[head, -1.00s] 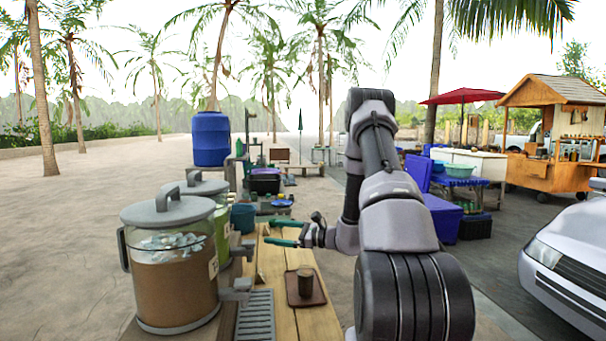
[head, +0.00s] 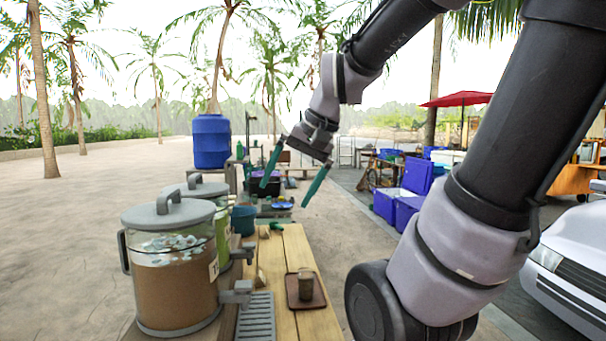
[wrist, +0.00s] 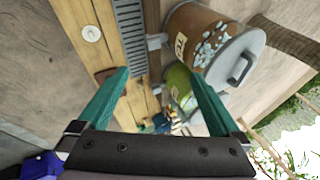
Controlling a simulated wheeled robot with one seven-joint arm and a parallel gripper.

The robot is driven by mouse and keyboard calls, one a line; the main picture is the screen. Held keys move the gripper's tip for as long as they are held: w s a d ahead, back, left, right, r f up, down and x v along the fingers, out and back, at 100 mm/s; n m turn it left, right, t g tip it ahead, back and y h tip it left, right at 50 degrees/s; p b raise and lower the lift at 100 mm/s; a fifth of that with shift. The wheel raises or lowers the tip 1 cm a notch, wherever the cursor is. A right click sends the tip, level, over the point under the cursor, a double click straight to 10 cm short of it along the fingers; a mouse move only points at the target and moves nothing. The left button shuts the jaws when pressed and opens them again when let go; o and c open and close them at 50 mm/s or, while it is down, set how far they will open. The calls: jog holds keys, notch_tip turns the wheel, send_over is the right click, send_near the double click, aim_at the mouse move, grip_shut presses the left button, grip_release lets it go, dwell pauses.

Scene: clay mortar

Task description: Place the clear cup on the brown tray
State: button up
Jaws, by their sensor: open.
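The brown tray (head: 292,301) lies flat on the wooden table.
Two lidded drink dispensers, one brown (head: 175,290) and one green (head: 223,232), stand left of the tray. A grey drip grille (head: 255,318) lies beside it. A white round piece (wrist: 91,33) is on the wood. A teal bucket (head: 243,220) stands further back.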

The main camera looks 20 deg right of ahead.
jog(key=s+d+r+t, duration=0.1)
jog(key=s+d+r+n+t+h, duration=0.1)
jog(key=shift+s+r+h, duration=0.25)
jog(key=shift+r+h, duration=0.05)
